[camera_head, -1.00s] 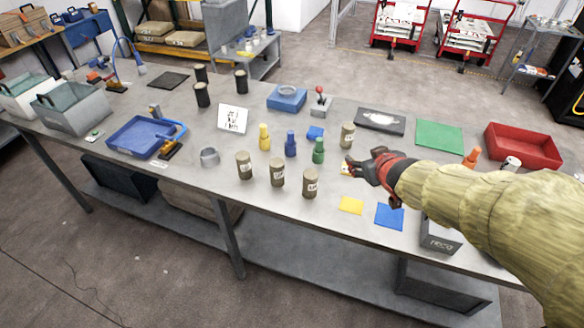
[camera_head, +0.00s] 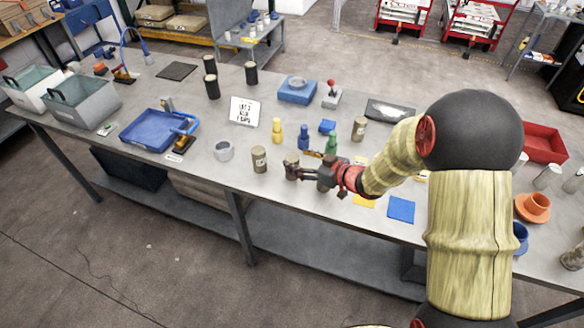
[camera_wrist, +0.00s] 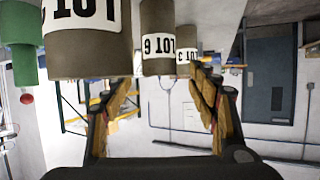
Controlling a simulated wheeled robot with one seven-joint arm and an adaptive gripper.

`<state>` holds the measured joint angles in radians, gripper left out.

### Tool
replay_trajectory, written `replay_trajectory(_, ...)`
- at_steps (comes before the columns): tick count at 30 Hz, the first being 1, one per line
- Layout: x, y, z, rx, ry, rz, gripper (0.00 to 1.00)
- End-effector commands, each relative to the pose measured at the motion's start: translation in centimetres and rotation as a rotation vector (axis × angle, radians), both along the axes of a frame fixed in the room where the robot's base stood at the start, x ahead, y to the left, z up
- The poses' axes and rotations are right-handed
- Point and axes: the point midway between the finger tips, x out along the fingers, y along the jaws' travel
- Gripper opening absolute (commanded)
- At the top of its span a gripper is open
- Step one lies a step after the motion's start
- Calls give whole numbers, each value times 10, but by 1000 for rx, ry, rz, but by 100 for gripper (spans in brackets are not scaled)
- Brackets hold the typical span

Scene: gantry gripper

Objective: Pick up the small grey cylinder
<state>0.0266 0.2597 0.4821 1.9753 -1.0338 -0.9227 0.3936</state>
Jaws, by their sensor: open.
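A small plain grey cylinder (camera_head: 223,150), open-topped and ring-like, stands near the table's front edge, right of the blue tray. To its right stand grey-brown labelled cylinders, one (camera_head: 259,159) in clear view and another (camera_head: 291,165) at my fingertips. My gripper (camera_head: 305,163) is open, low over the table and pointing left. In the wrist view, my gripper (camera_wrist: 162,78) has its fingers spread with nothing held. That upside-down view shows a large labelled cylinder (camera_wrist: 88,45) at left, one (camera_wrist: 158,45) beyond the finger gap, and another farther right (camera_wrist: 187,52). Contact cannot be told.
Yellow (camera_head: 277,131), blue (camera_head: 303,138) and green (camera_head: 331,135) bottles stand behind my gripper. A blue tray (camera_head: 150,146) lies left and a white sign (camera_head: 245,111) stands behind. The table's front edge is close below.

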Motion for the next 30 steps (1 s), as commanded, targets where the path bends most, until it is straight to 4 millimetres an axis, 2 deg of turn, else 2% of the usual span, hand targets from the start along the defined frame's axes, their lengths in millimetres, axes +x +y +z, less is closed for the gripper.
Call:
replay_trajectory(7,20,22,-21,-1,2,1,59)
replay_trajectory(10,26,27,-23,-1,-1,0,59)
replay_trajectory(17,27,28,-22,0,0,-1,58)
replay_trajectory(30,27,27,-22,-1,0,-1,33)
